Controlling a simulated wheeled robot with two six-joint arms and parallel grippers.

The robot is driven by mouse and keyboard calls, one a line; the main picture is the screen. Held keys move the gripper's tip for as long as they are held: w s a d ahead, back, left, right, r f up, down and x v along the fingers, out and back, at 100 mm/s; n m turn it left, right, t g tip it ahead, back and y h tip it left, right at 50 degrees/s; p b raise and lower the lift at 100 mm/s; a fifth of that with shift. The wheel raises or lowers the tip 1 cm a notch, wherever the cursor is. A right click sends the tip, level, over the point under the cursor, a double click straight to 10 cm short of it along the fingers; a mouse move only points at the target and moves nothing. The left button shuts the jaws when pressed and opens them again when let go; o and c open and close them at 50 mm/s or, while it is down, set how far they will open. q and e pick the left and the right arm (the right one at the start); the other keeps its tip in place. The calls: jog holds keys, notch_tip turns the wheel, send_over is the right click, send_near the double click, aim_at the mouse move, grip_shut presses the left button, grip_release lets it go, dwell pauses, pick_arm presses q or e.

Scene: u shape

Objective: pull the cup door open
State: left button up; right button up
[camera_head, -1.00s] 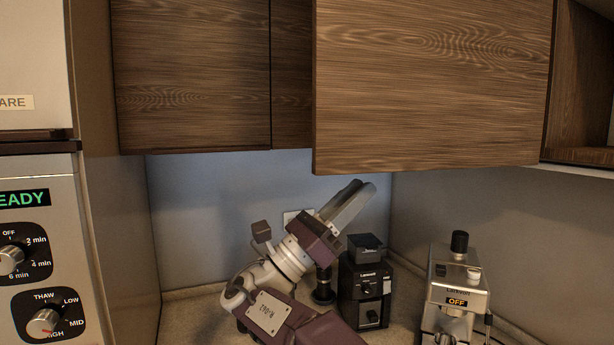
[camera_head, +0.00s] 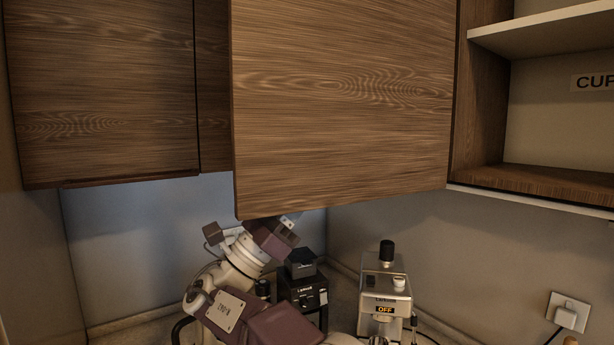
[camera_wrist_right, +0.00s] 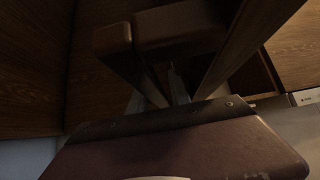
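The cup door (camera_head: 345,105) is a wide wooden panel in the middle of the head view. It stands swung out from the wall cabinet at its right, with its left edge nearer to me. The cabinet interior (camera_head: 560,125) is exposed, with a partly cut-off "CUP" label (camera_head: 594,82) inside. My right gripper (camera_head: 278,235) is below and behind the door's lower edge, its fingertips hidden by the door. In the right wrist view its fingers (camera_wrist_right: 185,62) are spread, with dark wood around them and nothing clearly held. My left gripper is not in view.
A closed wooden cabinet (camera_head: 100,95) hangs at the left. A black grinder (camera_head: 304,285) and a silver coffee machine (camera_head: 385,290) stand on the counter below. A wall socket (camera_head: 569,311) is at the lower right.

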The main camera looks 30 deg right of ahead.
grip_shut()
dwell(1.4)
